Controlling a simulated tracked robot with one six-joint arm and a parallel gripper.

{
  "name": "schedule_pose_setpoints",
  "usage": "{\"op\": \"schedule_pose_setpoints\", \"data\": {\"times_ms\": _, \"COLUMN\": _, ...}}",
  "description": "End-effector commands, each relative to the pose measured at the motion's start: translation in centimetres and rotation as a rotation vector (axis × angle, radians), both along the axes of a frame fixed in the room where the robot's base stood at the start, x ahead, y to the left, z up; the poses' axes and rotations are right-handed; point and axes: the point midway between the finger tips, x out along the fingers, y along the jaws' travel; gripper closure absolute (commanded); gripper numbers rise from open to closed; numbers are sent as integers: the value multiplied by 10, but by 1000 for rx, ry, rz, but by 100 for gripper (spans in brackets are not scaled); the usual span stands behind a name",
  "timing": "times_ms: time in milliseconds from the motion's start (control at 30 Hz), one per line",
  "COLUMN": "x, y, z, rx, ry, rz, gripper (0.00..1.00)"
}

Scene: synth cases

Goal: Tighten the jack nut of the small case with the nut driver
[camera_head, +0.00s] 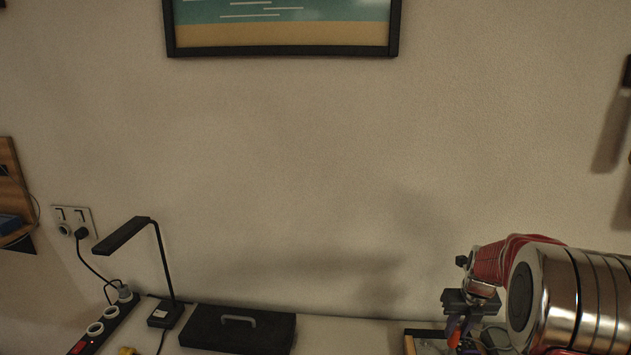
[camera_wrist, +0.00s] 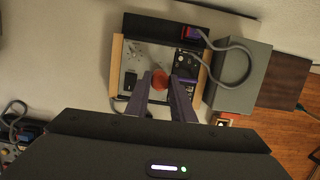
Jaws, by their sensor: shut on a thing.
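My gripper (camera_wrist: 162,92) is shut on a red-orange round-topped thing, which looks like the nut driver's handle (camera_wrist: 160,79). In the head view my gripper (camera_head: 467,322) points down at the lower right, with the red-orange handle (camera_head: 454,337) at its fingers. In the wrist view the handle is over an open case with wooden sides (camera_wrist: 117,65), holding a light panel at left and dark modules at right. The driver's lower end and any jack nut are hidden or too small to tell. I cannot tell which case is the small one.
A grey box (camera_wrist: 240,76) stands right of the wooden-sided case, with a grey cable (camera_wrist: 235,48) looping over it. A dark toolbox (camera_head: 237,330), a desk lamp (camera_head: 160,260) and a power strip (camera_head: 103,328) stand left on the bench. Bare bench lies between toolbox and case.

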Motion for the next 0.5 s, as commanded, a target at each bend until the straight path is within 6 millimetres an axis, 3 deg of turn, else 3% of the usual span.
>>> {"op": "schedule_pose_setpoints", "data": {"times_ms": 33, "x": 3, "y": -1, "z": 10, "rx": -4, "ry": -12, "rz": -1, "gripper": 100}}
{"op": "schedule_pose_setpoints", "data": {"times_ms": 500, "x": 5, "y": -1, "z": 26, "rx": -6, "ry": -21, "rz": -1, "gripper": 100}}
